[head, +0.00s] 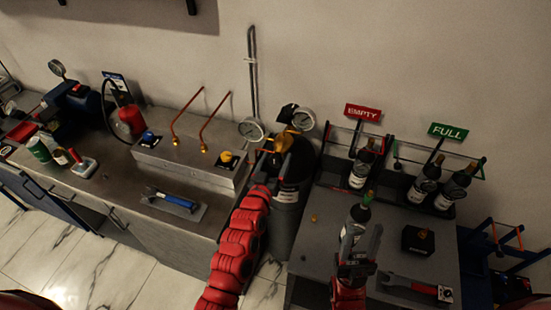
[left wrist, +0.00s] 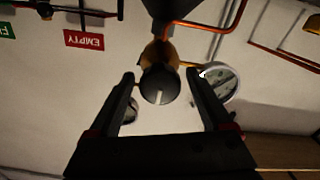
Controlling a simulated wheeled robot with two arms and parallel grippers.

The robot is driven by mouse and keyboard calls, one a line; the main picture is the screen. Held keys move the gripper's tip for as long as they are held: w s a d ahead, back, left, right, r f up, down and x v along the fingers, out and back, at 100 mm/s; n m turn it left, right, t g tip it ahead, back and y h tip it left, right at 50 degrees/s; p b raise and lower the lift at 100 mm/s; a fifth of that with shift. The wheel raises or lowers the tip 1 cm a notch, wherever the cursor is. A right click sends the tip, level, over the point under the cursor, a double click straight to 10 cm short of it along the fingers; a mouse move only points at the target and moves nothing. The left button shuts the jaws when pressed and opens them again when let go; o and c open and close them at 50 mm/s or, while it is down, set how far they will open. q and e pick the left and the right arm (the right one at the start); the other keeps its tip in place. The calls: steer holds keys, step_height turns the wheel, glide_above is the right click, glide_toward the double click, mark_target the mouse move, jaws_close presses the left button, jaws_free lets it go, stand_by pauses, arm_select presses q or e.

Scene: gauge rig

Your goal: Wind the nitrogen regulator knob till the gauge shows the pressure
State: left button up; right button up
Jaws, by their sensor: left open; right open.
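The nitrogen regulator (head: 297,130) is a brass body on top of a dark cylinder (head: 290,192) with a white label. A round white gauge (head: 251,130) sits on its left and another gauge (head: 303,119) on its right; their readings are too small to tell. In the left wrist view, the black knob (left wrist: 158,84) with a white mark lies between the two fingers of my left gripper (left wrist: 160,82). The fingers are open, with gaps visible on both sides. A gauge (left wrist: 222,83) shows beside the right finger. My right gripper (head: 357,250) is open by a dark bottle (head: 353,225) on the right bench.
The right bench (head: 310,265) carries EMPTY (head: 363,112) and FULL (head: 448,131) bottle racks, a black box (head: 418,240) and a red-handled tool (head: 424,288).

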arm_select(q)
jaws_close()
steer(key=shift+f+m+b, duration=0.25)
steer(key=shift+m+b, duration=0.05)
steer(key=shift+b, duration=0.45)
steer(key=m+b, duration=0.8)
steer(key=b, duration=0.3)
steer(key=m+b, duration=0.2)
steer(key=m, duration=0.2)
steer(key=shift+r+b, duration=0.1)
steer(key=shift+b, duration=0.2)
steer(key=shift+m+b, duration=0.35)
steer(key=shift+m, duration=2.25)
